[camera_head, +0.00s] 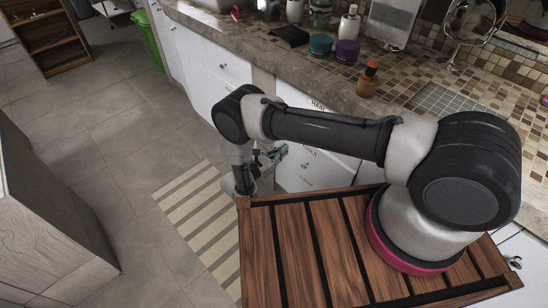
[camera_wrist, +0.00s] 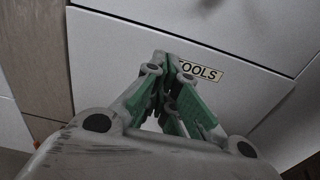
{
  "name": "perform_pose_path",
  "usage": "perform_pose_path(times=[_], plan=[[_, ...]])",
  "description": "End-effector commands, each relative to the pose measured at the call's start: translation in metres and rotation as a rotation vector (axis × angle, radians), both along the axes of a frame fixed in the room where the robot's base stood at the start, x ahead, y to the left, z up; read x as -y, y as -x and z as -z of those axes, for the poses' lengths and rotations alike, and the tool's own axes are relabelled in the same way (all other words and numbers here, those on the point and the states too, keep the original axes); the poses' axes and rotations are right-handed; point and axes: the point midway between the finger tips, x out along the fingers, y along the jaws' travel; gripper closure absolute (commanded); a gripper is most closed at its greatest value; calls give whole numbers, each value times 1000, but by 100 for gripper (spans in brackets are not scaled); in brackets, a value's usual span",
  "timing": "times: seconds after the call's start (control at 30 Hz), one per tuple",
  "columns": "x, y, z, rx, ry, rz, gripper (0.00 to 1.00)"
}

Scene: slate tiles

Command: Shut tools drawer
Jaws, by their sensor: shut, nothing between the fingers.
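The tools drawer (camera_wrist: 115,45) has a plain pale front with a label (camera_wrist: 208,72), of which "OOLS" can be read; my gripper covers the first letter. My gripper (camera_wrist: 165,62) is shut and empty, its green-padded fingers pointing at the drawer front just left of and over the label's edge. I cannot tell whether the fingertips touch the front. In the head view my gripper (camera_head: 275,154) is low beside the labelled drawers under the counter, with my arm reaching over. How far the drawer stands out is not clear.
The stone counter (camera_head: 300,72) above holds bottles, jars and a round mirror (camera_head: 474,20). White cabinet fronts (camera_head: 205,68) line its left. A striped mat (camera_head: 200,215) lies on the tiled floor, and a wooden cabinet (camera_head: 45,215) stands at left. Open floor lies between.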

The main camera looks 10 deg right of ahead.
Motion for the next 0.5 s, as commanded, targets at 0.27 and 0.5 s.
perform_pose_path(times=[0.27,0.5], plan=[[39,-28,0,0,0,2,100],[49,-36,0,1,-1,-1,100]])
